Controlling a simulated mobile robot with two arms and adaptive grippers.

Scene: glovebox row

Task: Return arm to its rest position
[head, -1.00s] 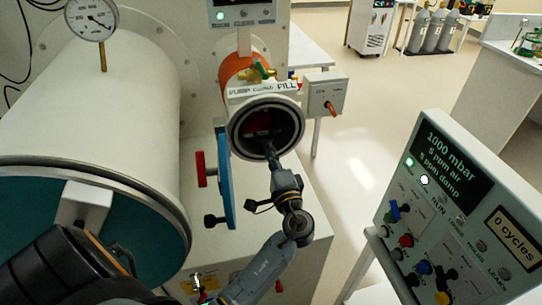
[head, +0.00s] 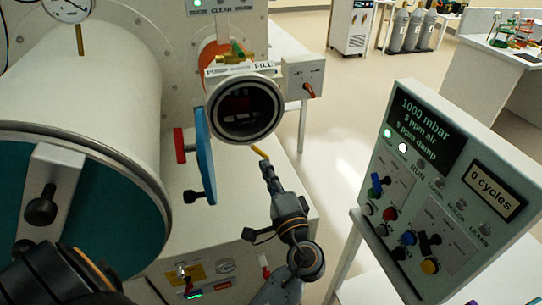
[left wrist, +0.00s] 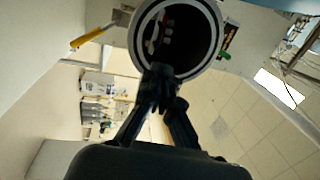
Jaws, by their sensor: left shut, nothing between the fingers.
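My left gripper (head: 266,168) is outside the small round port (head: 246,137), just below and in front of its rim. Its fingers are shut and empty. In the left wrist view the shut fingertips (left wrist: 160,78) point toward the dark opening of the port (left wrist: 214,72). Small reddish and pale items show inside it, too dim to make out. My left arm reaches back from the gripper to the bottom edge of the head view. My right gripper is not in view.
The blue port door (head: 205,155) stands open left of the port. A yellow handle (left wrist: 88,38) is near the port, apart from my fingers in the wrist view. A large white cylinder (head: 85,80) is at left, a control panel (head: 440,190) at right.

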